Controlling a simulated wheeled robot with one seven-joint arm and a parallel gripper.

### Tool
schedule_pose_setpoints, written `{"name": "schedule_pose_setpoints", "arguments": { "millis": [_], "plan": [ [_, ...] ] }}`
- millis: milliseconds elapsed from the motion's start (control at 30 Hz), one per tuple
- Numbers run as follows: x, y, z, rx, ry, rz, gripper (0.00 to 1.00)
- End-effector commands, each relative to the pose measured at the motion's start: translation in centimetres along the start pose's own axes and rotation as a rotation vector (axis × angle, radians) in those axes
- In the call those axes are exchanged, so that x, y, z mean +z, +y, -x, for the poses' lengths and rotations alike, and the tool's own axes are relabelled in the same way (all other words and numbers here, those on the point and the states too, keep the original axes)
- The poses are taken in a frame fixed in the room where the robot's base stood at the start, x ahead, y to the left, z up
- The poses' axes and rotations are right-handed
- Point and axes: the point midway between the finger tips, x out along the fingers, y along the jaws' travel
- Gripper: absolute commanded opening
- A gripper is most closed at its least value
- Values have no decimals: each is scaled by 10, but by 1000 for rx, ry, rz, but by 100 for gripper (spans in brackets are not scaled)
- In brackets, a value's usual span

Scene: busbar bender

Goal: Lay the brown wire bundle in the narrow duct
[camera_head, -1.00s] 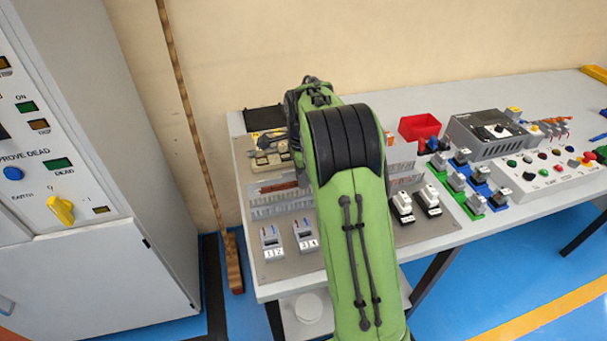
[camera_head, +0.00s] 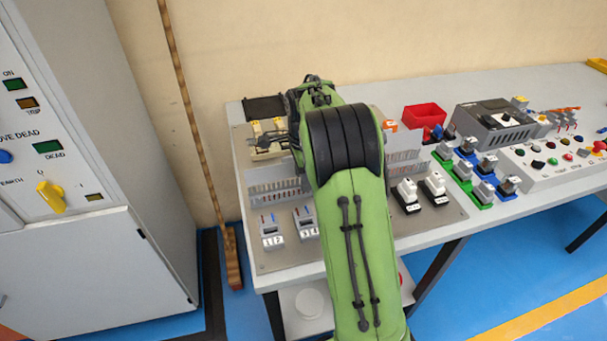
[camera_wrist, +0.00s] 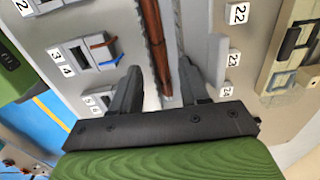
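The brown wire bundle (camera_wrist: 152,40) shows in the wrist view as a long strip running from the top edge down between my fingers. It lies along the narrow slotted duct (camera_wrist: 178,45), whose walls show beside it; I cannot tell how deep it sits. My gripper (camera_wrist: 160,72) has its fingers apart, one each side of the bundle, with a visible gap at the left finger. In the head view the slotted duct (camera_head: 275,190) shows left of my arm, and no brown shows in it. My arm hides the fingertips there.
Numbered terminal modules (camera_wrist: 78,58) stand left of the duct in the wrist view. Breakers (camera_head: 408,192), a red bin (camera_head: 425,116), a grey box (camera_head: 492,125) and a button panel (camera_head: 555,160) occupy the table to the right. A cabinet (camera_head: 95,260) stands at the left.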

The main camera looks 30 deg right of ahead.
Motion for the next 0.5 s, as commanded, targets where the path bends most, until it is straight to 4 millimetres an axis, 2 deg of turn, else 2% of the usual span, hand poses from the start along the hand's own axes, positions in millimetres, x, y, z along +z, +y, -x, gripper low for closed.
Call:
{"name": "schedule_pose_setpoints", "arguments": {
  "millis": [300, 367, 500],
  "plan": [
    [0, -2, 5, -8, 0, 0, 49],
    [0, -2, 14, -9, 0, 1, 49],
    [0, -2, 51, -11, 0, 0, 49]
  ]
}}
